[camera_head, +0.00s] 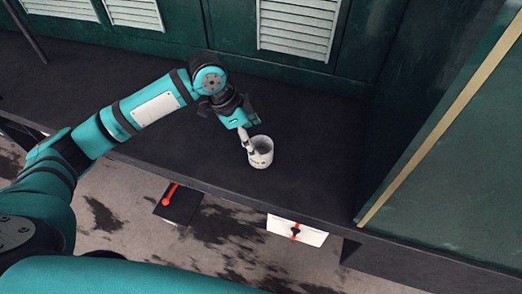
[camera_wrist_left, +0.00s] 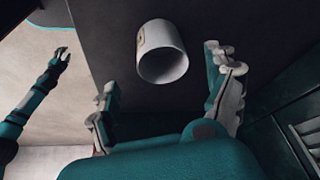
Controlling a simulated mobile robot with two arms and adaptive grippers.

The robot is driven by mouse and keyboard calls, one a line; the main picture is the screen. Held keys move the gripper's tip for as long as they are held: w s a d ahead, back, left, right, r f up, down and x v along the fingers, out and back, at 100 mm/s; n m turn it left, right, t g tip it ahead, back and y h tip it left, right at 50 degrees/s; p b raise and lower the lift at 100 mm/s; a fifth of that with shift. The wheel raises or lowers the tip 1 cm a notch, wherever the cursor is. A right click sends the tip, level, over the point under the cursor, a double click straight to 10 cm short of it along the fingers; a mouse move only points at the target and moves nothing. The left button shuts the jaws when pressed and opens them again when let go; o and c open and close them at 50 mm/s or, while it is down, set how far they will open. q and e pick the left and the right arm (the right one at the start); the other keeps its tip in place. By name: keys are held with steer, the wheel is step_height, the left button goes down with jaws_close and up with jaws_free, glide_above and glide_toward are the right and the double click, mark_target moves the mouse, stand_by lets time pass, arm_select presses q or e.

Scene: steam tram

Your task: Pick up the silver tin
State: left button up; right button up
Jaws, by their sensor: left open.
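The silver tin (camera_head: 262,158) is a small pale open-topped cylinder on the dark bench, near its front edge. My left gripper (camera_head: 251,135) is just behind and left of it, with one finger overlapping the tin's left side in the head view. In the left wrist view the tin (camera_wrist_left: 162,50) shows just beyond the fingertips, its open mouth facing the camera. The left fingers (camera_wrist_left: 168,92) are spread wide and nothing is between them. Whether a finger touches the tin cannot be told. My right gripper (camera_wrist_left: 61,55) shows small at the left of that view.
The dark bench (camera_head: 320,190) is clear around the tin. A green panel with a brass edge (camera_head: 440,130) stands to the right. A green wall with white louvres (camera_head: 298,28) is behind. Below the front edge are a white box (camera_head: 311,236) and a dark one (camera_head: 180,207), over stained floor.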

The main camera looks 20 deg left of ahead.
mark_target(261, 146)
arm_select(q)
steer(key=shift+d+f, duration=0.1)
steer(key=shift+f, duration=0.1)
steer(key=shift+d+f, duration=0.15)
steer(key=shift+f, duration=0.05)
steer(key=x, duration=0.2)
steer(key=p+x, duration=0.1)
steer(key=shift+w+d+f+p, duration=0.1)
steer(key=shift+w+f+p, duration=0.15)
steer(key=shift+f+p, duration=0.05)
steer(key=shift+w+d+f, duration=0.1)
steer(key=shift+d+f, duration=0.05)
steer(key=shift+f, duration=0.3)
arm_select(e)
steer(key=shift+w+a+r, duration=0.1)
steer(key=shift+r, duration=0.35)
steer(key=shift+w+a+r, duration=0.1)
steer(key=shift+r, duration=0.35)
arm_select(q)
steer(key=shift+c, duration=1)
steer(key=c, duration=1.1)
arm_select(e)
steer(key=shift+w+d, duration=0.15)
steer(key=shift+d, duration=0.05)
arm_select(q)
steer(key=shift+o, duration=0.2)
steer(key=shift+r, duration=0.1)
